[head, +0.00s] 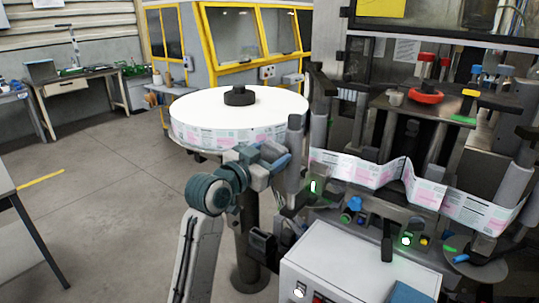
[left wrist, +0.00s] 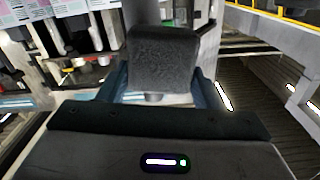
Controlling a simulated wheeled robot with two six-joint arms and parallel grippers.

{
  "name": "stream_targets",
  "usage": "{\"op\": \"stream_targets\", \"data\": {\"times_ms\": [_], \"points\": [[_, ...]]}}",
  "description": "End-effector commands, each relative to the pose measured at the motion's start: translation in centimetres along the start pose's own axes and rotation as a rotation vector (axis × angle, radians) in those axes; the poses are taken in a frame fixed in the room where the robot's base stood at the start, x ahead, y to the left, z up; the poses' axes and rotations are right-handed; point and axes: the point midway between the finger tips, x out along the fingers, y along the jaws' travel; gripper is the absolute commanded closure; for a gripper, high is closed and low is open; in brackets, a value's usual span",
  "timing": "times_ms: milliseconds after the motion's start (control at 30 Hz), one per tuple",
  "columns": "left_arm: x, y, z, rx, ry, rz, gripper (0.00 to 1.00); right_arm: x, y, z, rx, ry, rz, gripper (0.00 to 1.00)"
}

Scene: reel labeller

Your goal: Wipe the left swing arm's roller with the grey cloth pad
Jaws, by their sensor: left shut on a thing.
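My left gripper (head: 281,160) reaches in from the left, beside the upright grey roller (head: 294,160) at the machine's left side. In the left wrist view a dark grey, rough-faced pad (left wrist: 163,62) sits between my two blue fingers, which are shut on it. In the head view the pad is hard to make out against the gripper and roller. My gripper and the roller overlap there, so I cannot tell whether the pad touches the roller. My right gripper is not in view.
A large white label reel (head: 205,108) with a black hub lies just behind my left gripper. The printed label web (head: 345,166) runs right from the roller across the machine. A white control box (head: 350,268) stands in front. Open floor lies at left.

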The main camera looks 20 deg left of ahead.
Motion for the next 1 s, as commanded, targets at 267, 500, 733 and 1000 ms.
{"op": "stream_targets", "data": {"times_ms": [267, 500, 733, 1000], "points": [[0.4, 0.0, 0.0, -0.001, 0.000, 0.000, 0.60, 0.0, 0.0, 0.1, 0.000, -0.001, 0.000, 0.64], [0.8, 0.0, 0.0, 0.000, 0.000, 0.000, 0.60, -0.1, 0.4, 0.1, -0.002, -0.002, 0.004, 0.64], [1.3, 0.0, 0.0, 0.000, 0.000, 0.000, 0.60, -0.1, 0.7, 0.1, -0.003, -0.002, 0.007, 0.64], [1.9, 0.0, 0.0, -0.001, 0.000, 0.000, 0.60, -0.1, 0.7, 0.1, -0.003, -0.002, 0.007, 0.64]]}}
